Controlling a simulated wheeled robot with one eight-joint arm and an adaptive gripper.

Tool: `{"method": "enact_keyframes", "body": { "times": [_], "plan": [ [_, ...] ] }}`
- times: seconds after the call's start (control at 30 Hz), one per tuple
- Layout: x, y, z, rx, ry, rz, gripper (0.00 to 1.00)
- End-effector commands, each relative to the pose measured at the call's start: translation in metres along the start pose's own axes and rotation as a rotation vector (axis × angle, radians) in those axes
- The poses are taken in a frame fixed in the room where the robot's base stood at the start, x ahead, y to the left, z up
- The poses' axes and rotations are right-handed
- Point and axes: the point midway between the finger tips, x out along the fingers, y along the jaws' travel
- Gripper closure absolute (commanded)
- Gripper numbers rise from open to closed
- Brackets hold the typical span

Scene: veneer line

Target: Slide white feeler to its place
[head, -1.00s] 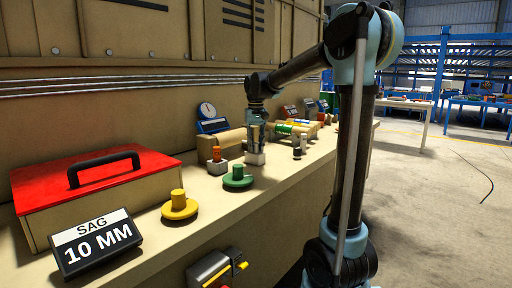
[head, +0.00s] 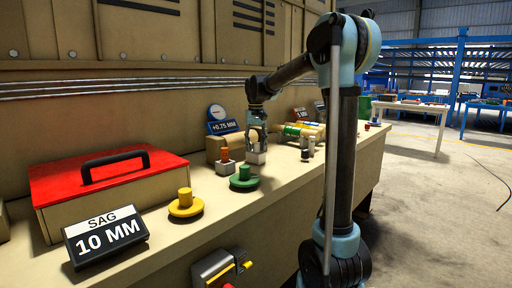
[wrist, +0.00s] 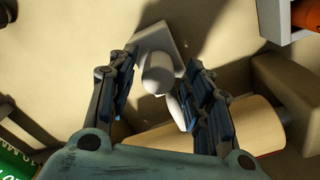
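The white feeler (head: 257,158) stands on the bench, below my gripper (head: 257,144) in the head view. In the wrist view the feeler (wrist: 158,72) has a square base, a rounded knob and a narrow white part beside it. The two fingers of my gripper (wrist: 160,98) stand apart on either side of the knob. A gap shows at the left finger; the right finger is close to the white part, and I cannot tell if they touch. A dial gauge (head: 218,112) behind has a display reading +0.75 MM.
A green knobbed disc (head: 244,178) and an orange-topped piece (head: 225,162) stand close left of the feeler. A yellow disc (head: 185,204), a SAG 10 MM sign (head: 105,237) and a red-lidded box (head: 110,180) are farther left. Small cylinders (head: 307,147) stand right. A tan roll (wrist: 225,128) lies near the fingers.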

Motion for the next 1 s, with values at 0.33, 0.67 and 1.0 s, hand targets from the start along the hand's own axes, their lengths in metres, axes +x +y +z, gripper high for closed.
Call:
{"method": "enact_keyframes", "body": {
  "times": [0.33,0.67,1.0],
  "plan": [
    [-0.018,0.001,0.000,0.000,-0.001,0.001,0.54],
    [-0.079,0.001,0.000,0.000,-0.001,0.000,0.54],
    [-0.116,0.001,-0.001,0.000,-0.001,0.000,0.54]
  ]
}}
